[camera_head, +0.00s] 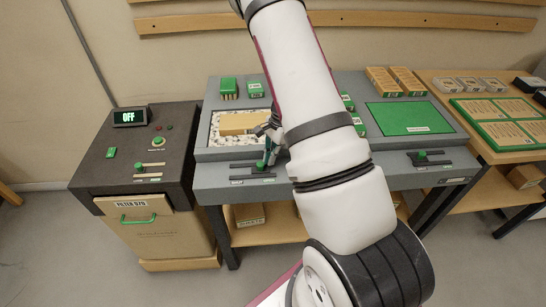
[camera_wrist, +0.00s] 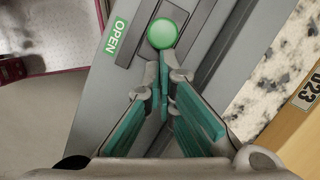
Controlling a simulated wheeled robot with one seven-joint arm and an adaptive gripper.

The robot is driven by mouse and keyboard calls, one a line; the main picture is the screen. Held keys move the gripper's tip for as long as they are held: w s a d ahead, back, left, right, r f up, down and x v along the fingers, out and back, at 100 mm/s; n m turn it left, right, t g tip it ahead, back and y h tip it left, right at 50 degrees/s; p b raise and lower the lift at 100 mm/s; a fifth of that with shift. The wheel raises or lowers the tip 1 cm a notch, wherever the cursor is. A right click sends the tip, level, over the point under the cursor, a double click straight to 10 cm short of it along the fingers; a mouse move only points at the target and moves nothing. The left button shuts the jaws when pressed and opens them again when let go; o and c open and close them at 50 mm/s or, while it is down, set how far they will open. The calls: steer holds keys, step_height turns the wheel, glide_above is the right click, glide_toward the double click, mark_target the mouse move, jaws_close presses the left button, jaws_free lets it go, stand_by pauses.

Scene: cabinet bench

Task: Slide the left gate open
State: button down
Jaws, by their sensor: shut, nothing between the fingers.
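The left gate's green round knob (camera_wrist: 162,33) sits on a dark slide track in the grey bench front. A green "OPEN" label (camera_wrist: 115,37) lies beside the track, left of the knob in the wrist view. In the head view the left slide track (camera_head: 248,170) is on the bench's front ledge, with my gripper (camera_head: 268,160) over it and partly hiding the knob. In the wrist view my gripper (camera_wrist: 163,72) has its teal fingers together and empty. The tips are right by the knob; I cannot tell if they touch it.
A tray of speckled chips (camera_head: 212,139) with a wooden block (camera_head: 243,122) lies just behind the track. A second slide with a green knob (camera_head: 422,156) is at the right. A dark cabinet (camera_head: 125,167) with an "OFF" display (camera_head: 130,117) stands left. My arm hides the bench middle.

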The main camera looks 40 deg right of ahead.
steer(key=w+a, duration=0.1)
steer(key=a, duration=0.1)
steer(key=w+a+b, duration=0.1)
steer(key=w+a, duration=0.2)
steer(key=shift+a, duration=0.3)
steer(key=shift+s, duration=0.1)
